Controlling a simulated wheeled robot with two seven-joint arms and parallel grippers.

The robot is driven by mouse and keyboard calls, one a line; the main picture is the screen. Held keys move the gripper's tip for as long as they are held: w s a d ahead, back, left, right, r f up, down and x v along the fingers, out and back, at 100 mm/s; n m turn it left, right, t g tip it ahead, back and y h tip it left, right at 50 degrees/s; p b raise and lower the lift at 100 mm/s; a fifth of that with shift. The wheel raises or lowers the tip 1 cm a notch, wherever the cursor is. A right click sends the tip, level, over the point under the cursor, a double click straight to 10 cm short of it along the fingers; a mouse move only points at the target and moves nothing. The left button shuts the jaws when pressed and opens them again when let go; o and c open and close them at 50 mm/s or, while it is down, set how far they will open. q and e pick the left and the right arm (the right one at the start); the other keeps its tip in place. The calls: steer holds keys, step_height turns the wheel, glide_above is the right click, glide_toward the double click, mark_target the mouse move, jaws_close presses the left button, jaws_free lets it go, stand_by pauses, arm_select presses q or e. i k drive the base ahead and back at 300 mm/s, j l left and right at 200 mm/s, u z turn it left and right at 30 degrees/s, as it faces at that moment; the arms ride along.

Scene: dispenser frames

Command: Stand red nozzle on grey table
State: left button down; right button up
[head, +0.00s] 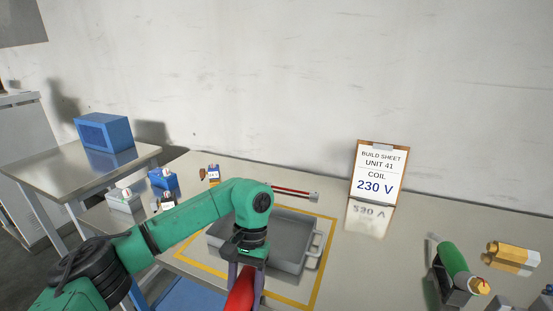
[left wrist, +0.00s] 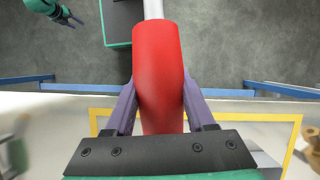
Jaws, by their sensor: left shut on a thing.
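My left gripper (head: 243,274) is shut on the red nozzle (head: 241,293), low in the middle of the head view. In the left wrist view the red nozzle (left wrist: 157,65) sits between the two purple fingers of my left gripper (left wrist: 158,100), with a pale tube-like end beyond it. The nozzle's lower part is cut off in the head view. A grey-topped table (head: 65,165) stands at the left. The long bench (head: 340,240) has a paler grey-beige top. My right gripper (left wrist: 70,18) shows small in the left wrist view, its fingers apart and empty.
A blue box (head: 104,132) stands on the left table, whose front is bare. A grey tray (head: 290,262) lies inside a yellow outline on the bench. Small blue and white parts (head: 163,179) stand left of it. A build sheet (head: 379,172) and a green cylinder (head: 453,260) are right.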

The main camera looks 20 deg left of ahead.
mark_target(56, 164)
steer(key=j, duration=1)
steer(key=j+z, duration=0.1)
steer(key=j, duration=0.95)
steer(key=k+j, duration=0.1)
steer(key=j, duration=0.9)
steer(key=j+z, duration=0.15)
steer(key=j, duration=0.9)
steer(key=k+l, duration=0.05)
